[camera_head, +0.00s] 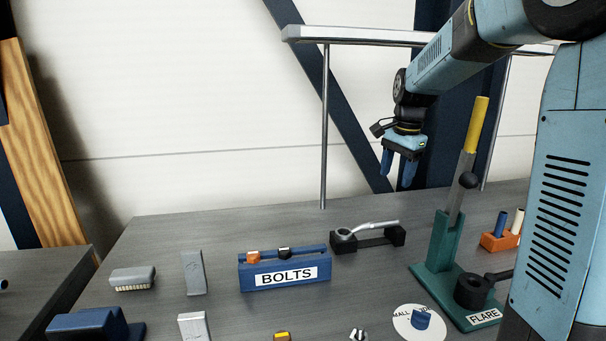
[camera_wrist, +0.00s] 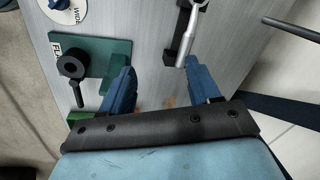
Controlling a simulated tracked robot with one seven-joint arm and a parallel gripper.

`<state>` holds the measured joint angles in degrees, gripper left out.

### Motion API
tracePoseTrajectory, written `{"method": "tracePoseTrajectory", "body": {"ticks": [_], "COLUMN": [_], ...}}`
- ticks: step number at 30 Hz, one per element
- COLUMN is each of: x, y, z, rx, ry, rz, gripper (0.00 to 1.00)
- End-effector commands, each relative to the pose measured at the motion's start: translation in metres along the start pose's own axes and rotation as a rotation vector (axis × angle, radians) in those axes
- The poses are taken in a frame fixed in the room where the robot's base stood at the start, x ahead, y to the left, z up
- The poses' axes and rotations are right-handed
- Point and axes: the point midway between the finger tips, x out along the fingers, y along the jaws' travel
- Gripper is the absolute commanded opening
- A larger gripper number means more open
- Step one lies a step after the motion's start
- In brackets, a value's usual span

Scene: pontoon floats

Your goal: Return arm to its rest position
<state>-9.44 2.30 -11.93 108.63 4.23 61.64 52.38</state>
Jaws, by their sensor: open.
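My arm is blue and black and reaches in from the right in the head view. My gripper (camera_head: 398,172) hangs above the back of the grey workbench (camera_head: 215,230), pointing down. Its two blue fingers are apart with nothing between them. In the wrist view my gripper (camera_wrist: 162,85) also shows open and empty over bare bench top. The fingers are clear of the bench and of the things on it.
A green FLARE tool (camera_head: 441,240) with a tall yellow-tipped lever (camera_head: 477,125) stands close to the right of my gripper. A blue BOLTS box (camera_head: 285,268), a wrench on a black holder (camera_head: 367,238) and an orange block (camera_head: 500,240) stand on the bench. A metal post (camera_head: 324,130) rises behind.

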Motion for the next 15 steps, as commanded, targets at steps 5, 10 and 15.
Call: {"method": "tracePoseTrajectory", "body": {"ticks": [5, 10, 15], "x": [-0.026, -0.042, -0.052], "y": [0.039, 0.075, 0.111], "z": [0.025, 0.05, 0.076], "rx": [-0.152, -0.301, -0.451], "ry": [0.027, 0.063, 0.112], "rz": [-0.053, -0.094, -0.124], "gripper": [0.62, 0.62, 0.62]}}
